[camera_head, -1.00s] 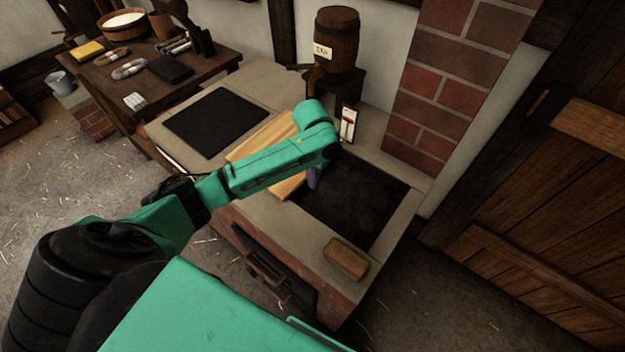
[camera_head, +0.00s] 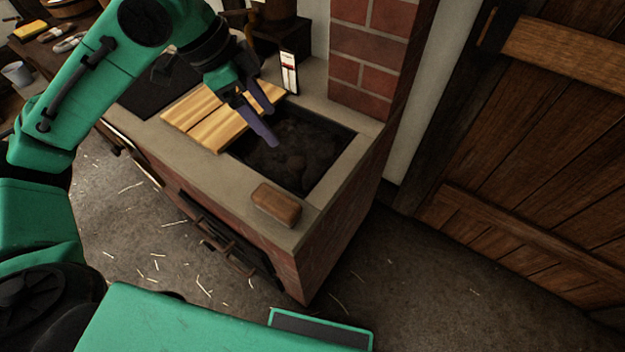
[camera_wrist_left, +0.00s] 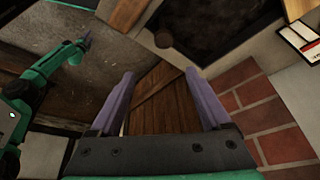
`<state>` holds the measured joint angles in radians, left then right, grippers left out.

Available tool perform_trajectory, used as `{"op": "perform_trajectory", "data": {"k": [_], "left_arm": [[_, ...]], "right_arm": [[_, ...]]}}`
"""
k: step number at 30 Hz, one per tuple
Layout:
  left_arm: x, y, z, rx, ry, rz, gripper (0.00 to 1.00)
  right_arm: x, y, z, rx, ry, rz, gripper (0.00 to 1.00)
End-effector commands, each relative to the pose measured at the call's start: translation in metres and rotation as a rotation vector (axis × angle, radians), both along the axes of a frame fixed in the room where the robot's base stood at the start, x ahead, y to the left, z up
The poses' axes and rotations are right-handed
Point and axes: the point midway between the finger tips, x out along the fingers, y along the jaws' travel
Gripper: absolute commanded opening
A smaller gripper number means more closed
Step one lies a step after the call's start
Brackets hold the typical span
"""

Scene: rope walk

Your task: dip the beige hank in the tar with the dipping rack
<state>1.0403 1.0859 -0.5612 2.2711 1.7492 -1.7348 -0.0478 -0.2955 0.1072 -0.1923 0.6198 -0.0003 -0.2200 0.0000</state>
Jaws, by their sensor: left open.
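The tar is a dark, lumpy pool (camera_head: 300,152) in a rectangular opening of the brick-and-stone hearth; the wrist view shows a dark corner of it (camera_wrist_left: 215,25). My left gripper (camera_head: 270,125) is open above the pool's left side, beside a slatted wooden board (camera_head: 207,118). Its two purple fingers (camera_wrist_left: 161,74) have nothing between them. My right gripper (camera_wrist_left: 86,39) shows small at the wrist view's left, its opening unclear. I cannot make out a beige hank for certain; pale looped bundles (camera_head: 68,43) lie on the far-left table. I cannot tell which thing is the dipping rack.
A brown block (camera_head: 276,205) sits on the hearth's front corner. A white gauge card (camera_head: 289,72) stands behind the pool, next to the brick chimney (camera_head: 362,50). A dark plate (camera_head: 150,93) lies left of the slats. The straw-strewn floor (camera_head: 400,270) at right is clear.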

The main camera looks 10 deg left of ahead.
Motion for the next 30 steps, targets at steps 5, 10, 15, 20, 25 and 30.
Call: {"op": "perform_trajectory", "data": {"k": [5,10,15,20,25,30], "left_arm": [[0.002,-0.008,-0.021,0.001,0.006,-0.008,0.81],[0.009,-0.024,-0.064,-0.002,0.008,-0.008,0.81],[0.015,-0.039,-0.105,-0.002,0.008,-0.006,0.81],[0.020,-0.047,-0.127,-0.003,0.005,-0.004,0.81],[0.022,-0.049,-0.133,-0.002,0.004,-0.004,0.81],[0.021,-0.049,-0.132,-0.002,0.004,-0.004,0.70]], "right_arm": [[-0.005,0.014,-0.003,0.019,0.006,-0.002,0.50],[-0.004,0.035,-0.009,0.048,0.005,0.002,0.50],[-0.004,0.027,-0.012,0.036,0.005,0.004,0.50],[-0.004,0.016,-0.013,0.022,0.005,0.000,0.50],[-0.004,0.015,-0.013,0.020,0.005,-0.001,0.50],[-0.004,0.016,-0.013,0.022,0.006,-0.002,0.50]]}}
